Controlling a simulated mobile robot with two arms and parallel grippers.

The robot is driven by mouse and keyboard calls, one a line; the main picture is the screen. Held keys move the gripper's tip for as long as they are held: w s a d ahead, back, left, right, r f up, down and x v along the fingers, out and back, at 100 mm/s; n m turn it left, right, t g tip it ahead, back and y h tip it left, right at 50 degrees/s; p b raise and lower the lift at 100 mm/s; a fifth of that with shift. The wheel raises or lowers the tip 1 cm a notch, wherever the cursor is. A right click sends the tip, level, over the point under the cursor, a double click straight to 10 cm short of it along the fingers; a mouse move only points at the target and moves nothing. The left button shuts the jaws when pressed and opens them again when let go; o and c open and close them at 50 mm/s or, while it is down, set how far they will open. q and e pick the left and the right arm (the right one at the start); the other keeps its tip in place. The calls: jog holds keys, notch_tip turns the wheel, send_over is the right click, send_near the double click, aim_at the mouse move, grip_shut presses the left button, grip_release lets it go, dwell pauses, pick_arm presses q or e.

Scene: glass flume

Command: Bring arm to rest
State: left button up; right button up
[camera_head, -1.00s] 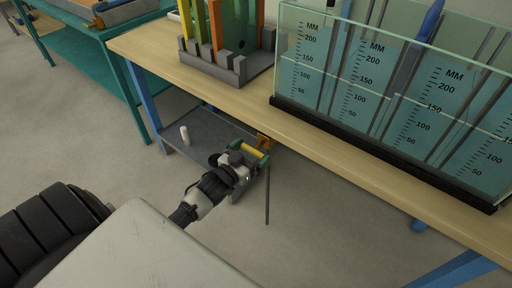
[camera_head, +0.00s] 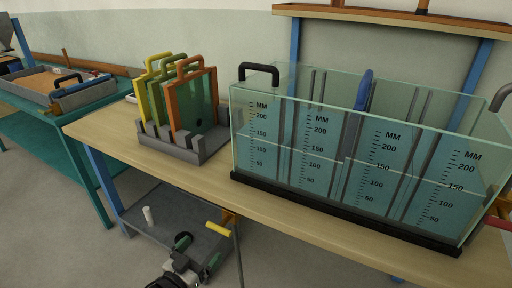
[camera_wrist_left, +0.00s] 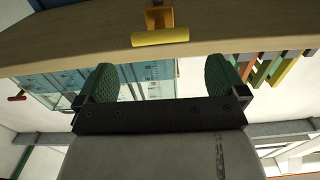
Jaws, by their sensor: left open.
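My left gripper (camera_head: 198,252) shows at the bottom of the head view, low in front of the bench, with its two green pads spread apart. In the wrist view the left gripper (camera_wrist_left: 162,80) is open, with nothing between its pads. A yellow bar handle (camera_head: 217,229) on an orange bracket (camera_head: 229,216) hangs at the bench's front edge, just beyond the pads and apart from them. The handle also shows ahead of the pads in the wrist view (camera_wrist_left: 160,38). Most of my left arm is below the head view. My right gripper is not in view.
The wooden bench (camera_head: 300,212) carries the glass flume (camera_head: 340,165) and a grey rack (camera_head: 185,150) with coloured framed plates. A teal bench (camera_head: 50,120) stands at left. Floor at lower left is clear.

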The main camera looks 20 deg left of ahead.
pick_arm(q)
jog(key=s+d+f+g+p, duration=0.1)
jog(key=s+f+g+p, duration=0.2)
jog(key=f, duration=0.4)
jog(key=s+d+f+g+y+p, duration=0.1)
jog(key=s+f+g, duration=0.2)
jog(key=s+f, duration=0.4)
jog(key=s+d+f+g+p, duration=0.1)
jog(key=s+f+g+p, duration=0.2)
jog(key=f, duration=0.5)
jog(key=s+d+f+g+p, duration=0.2)
jog(key=s+d+f+g, duration=0.1)
jog(key=s, duration=0.8)
jog(key=s+d+f+m+g+p, duration=0.1)
jog(key=s+d+f+g, duration=0.2)
jog(key=s, duration=0.8)
notch_tip(320, 180, down, 3)
jog(key=shift+d+r+g+p, duration=0.1)
jog(key=shift+d+g+p, duration=0.3)
jog(key=shift+g, duration=0.6)
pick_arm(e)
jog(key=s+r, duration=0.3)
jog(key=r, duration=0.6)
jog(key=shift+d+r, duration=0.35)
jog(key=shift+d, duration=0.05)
pick_arm(q)
jog(key=shift+w, duration=0.1)
